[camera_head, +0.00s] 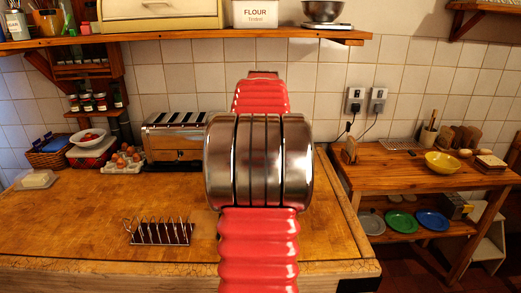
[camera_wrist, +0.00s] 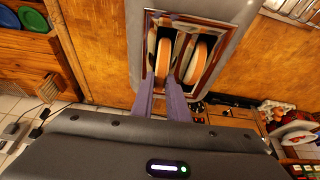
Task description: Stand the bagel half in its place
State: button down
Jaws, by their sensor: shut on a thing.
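In the wrist view, two pale, orange-edged bagel halves stand on edge side by side at a dark, brown-lined opening. The opening is in a grey rounded housing (camera_wrist: 228,12). My gripper (camera_wrist: 163,80) reaches to it with two purple fingers and is shut on the left bagel half (camera_wrist: 163,55). The right bagel half (camera_wrist: 196,62) stands beside it, apart from the fingers. I cannot tell how deep the held half sits in the opening. In the head view my arm hides the gripper, both halves and the housing. A wire rack (camera_head: 160,232) stands on the counter at left.
A chrome and wood toaster (camera_head: 175,140) stands at the back of the counter (camera_head: 90,225), with an egg tray (camera_head: 124,160) to its left. A butter dish (camera_head: 37,180) is at far left. The counter around the wire rack is clear. A side table (camera_head: 400,175) stands at right.

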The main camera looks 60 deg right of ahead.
jog(key=c, duration=1.2)
grip_release()
jog(key=shift+o, duration=0.2)
jog(key=shift+r, duration=0.1)
jog(key=shift+w+r, duration=0.1)
jog(key=shift+r, duration=3.8)
